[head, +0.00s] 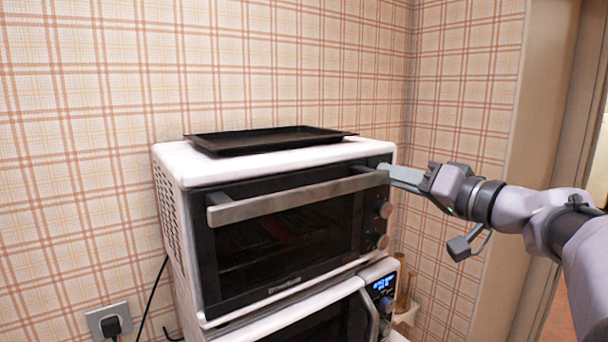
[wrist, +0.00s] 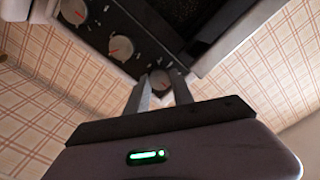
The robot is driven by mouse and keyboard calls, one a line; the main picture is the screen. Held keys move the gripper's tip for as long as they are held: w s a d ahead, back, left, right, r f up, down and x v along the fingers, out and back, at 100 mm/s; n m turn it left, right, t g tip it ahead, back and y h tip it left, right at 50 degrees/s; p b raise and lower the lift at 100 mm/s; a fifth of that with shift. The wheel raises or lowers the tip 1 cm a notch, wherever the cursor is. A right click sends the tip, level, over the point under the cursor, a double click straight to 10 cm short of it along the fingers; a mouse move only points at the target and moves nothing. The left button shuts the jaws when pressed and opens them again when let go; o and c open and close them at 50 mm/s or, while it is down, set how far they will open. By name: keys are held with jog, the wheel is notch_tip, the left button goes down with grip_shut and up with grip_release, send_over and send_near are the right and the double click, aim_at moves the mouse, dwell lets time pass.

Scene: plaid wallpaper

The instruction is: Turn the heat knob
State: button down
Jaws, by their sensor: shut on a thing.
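A white and black toaster oven (head: 270,240) shows a column of round silver knobs at the right of its front. My gripper (head: 388,168) reaches in from the right to the top of that column. In the wrist view, the fingers of my gripper (wrist: 160,92) stand on either side of the end knob (wrist: 160,79) and are shut on it. Its marking is too small to read. Two other knobs show free: the middle knob (head: 385,210) and the lowest knob (head: 382,242). In the head view, the gripped knob is hidden by my fingers.
The oven door handle (head: 300,195) runs across the front, close to my fingers. A dark baking tray (head: 270,139) lies on top. A microwave (head: 345,310) is below. The wall and door frame (head: 540,120) stand at the right.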

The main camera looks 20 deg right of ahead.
jog(key=shift+m+p, duration=5.45)
jog(key=shift+m, duration=7.85)
jog(key=shift+f, duration=0.1)
jog(key=c, duration=1.4)
grip_release()
jog(key=shift+o, duration=0.2)
